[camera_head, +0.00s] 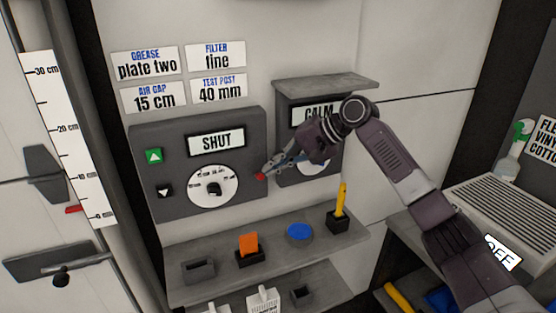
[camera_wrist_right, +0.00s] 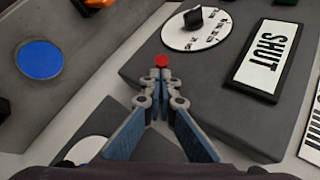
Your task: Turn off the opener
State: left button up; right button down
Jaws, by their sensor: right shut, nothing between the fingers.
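The grey control panel (camera_head: 247,128) on the wall has a sign reading SHUT (camera_head: 216,142), a green up button (camera_head: 154,156), a down button (camera_head: 165,191) and a white dial (camera_head: 213,187). A small red button (camera_head: 260,177) is at its lower right; it also shows in the right wrist view (camera_wrist_right: 162,60). My right gripper (camera_head: 267,171) is shut and empty, its tips right at the red button. In the right wrist view its closed tips (camera_wrist_right: 157,82) point at the button; whether they touch it I cannot tell. My left gripper is out of view.
A second panel reading CALM (camera_head: 313,113) is partly behind my right arm. Below are shelves (camera_head: 185,293) with an orange block (camera_head: 249,243), a blue disc (camera_head: 300,232) and a yellow stick (camera_head: 342,198). A ruler (camera_head: 70,135) stands at left, a spray bottle (camera_head: 514,155) at right.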

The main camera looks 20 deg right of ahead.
jog(key=shift+f, duration=0.15)
jog(key=shift+s+t+b, duration=0.15)
jog(key=shift+t+b, duration=0.15)
jog(key=shift+b, duration=0.1)
jog(key=shift+s+f+n+t+b, duration=0.1)
jog(key=shift+f+n+t+b, duration=0.2)
jog(key=shift+t+b, duration=0.25)
jog(key=f+n+t+b, duration=0.1)
jog(key=b, duration=0.1)
jog(key=s+f+t+y+b, duration=0.1)
jog(key=t+b, duration=0.1)
jog(key=b, duration=0.1)
jog(key=shift+f+n+b, duration=0.1)
jog(key=shift+n+b, duration=0.2)
jog(key=shift+n, duration=0.1)
jog(key=shift+s, duration=0.1)
